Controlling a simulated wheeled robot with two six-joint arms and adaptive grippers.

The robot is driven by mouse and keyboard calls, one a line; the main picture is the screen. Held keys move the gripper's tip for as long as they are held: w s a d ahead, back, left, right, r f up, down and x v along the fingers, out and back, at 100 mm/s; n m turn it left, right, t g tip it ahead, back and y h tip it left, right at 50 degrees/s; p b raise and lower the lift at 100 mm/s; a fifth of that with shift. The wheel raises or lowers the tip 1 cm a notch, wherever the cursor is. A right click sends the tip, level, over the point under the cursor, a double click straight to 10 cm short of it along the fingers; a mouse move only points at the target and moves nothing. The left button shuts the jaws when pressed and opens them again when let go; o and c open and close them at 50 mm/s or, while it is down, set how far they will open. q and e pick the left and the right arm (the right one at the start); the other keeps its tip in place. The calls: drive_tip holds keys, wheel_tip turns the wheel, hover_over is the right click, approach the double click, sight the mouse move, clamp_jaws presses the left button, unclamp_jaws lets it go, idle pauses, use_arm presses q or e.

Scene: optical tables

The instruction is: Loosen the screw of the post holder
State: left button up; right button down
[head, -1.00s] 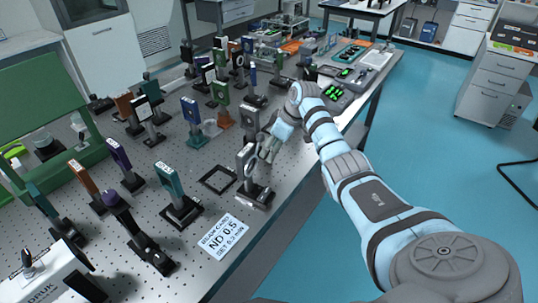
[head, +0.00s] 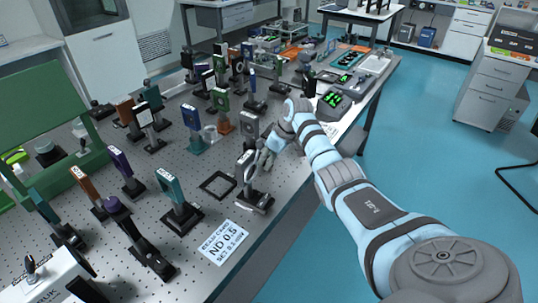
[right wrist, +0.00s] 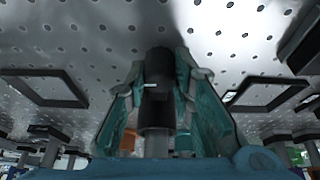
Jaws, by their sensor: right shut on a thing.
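A dark post holder stands on a black base (head: 256,202) near the table's right edge, carrying a grey optic mount (head: 246,164). In the right wrist view the black post holder (right wrist: 157,115) stands between my teal fingertips, with a lighter post beyond it. A small bright mark, possibly its screw (right wrist: 150,86), shows on its side. My right gripper (head: 264,159) reaches in from the right, beside the mount. It is shut on the post holder; whether the fingers also touch the screw I cannot tell. My left gripper is not in view.
Several mounted optics stand close by on the perforated table, including a teal one (head: 174,190). A flat black frame (head: 218,185) lies left of the post holder, and a white label card (head: 225,241) lies in front. Open floor (head: 440,150) is at the right.

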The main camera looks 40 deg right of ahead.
drive_tip(key=shift+m, duration=0.3)
drive_tip(key=c, duration=1.4)
unclamp_jaws()
drive_tip(key=v, duration=1.2)
drive_tip(key=shift+r, duration=0.15)
